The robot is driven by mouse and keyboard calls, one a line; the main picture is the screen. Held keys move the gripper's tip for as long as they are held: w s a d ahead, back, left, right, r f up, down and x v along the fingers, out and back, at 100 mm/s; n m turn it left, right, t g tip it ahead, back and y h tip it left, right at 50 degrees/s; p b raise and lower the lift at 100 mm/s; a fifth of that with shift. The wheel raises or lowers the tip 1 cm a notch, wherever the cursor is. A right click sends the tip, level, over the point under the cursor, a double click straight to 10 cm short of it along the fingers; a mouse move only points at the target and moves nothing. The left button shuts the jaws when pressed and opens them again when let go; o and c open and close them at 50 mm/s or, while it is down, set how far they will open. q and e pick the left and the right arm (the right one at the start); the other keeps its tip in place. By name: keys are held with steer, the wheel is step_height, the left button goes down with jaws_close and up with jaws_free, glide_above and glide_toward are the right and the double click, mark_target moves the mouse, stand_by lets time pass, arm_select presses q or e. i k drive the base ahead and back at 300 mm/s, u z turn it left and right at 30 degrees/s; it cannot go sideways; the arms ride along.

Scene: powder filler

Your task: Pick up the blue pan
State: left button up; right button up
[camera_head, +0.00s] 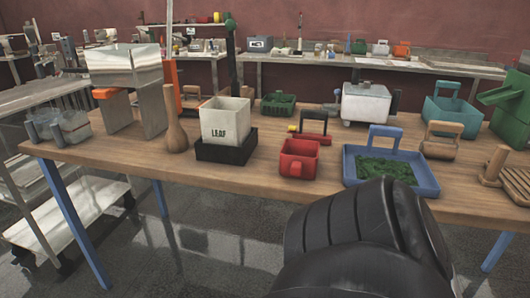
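The blue pan (436,184) sits on the right part of the wooden table, near its front edge. It is a shallow square tray with an upright blue handle at its back and a pile of green leafy material (387,171) in it. A black rounded shape stands in front of it and covers a little of its lower front edge. A teal pan (453,108) with a similar handle stands farther back at the right. Neither of my grippers is in view.
A red pan (299,160) stands left of the blue pan. A white "LEAF" bin (226,122) sits on a black base. A wooden scoop (440,142) and a wooden rack (504,177) lie to the right. A large black ribbed shape (365,235) fills the lower middle; I cannot tell what it is.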

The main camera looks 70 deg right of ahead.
mark_target(361, 164)
steer(key=u, duration=0.65)
steer(key=k, duration=1.8)
steer(key=z, duration=0.75)
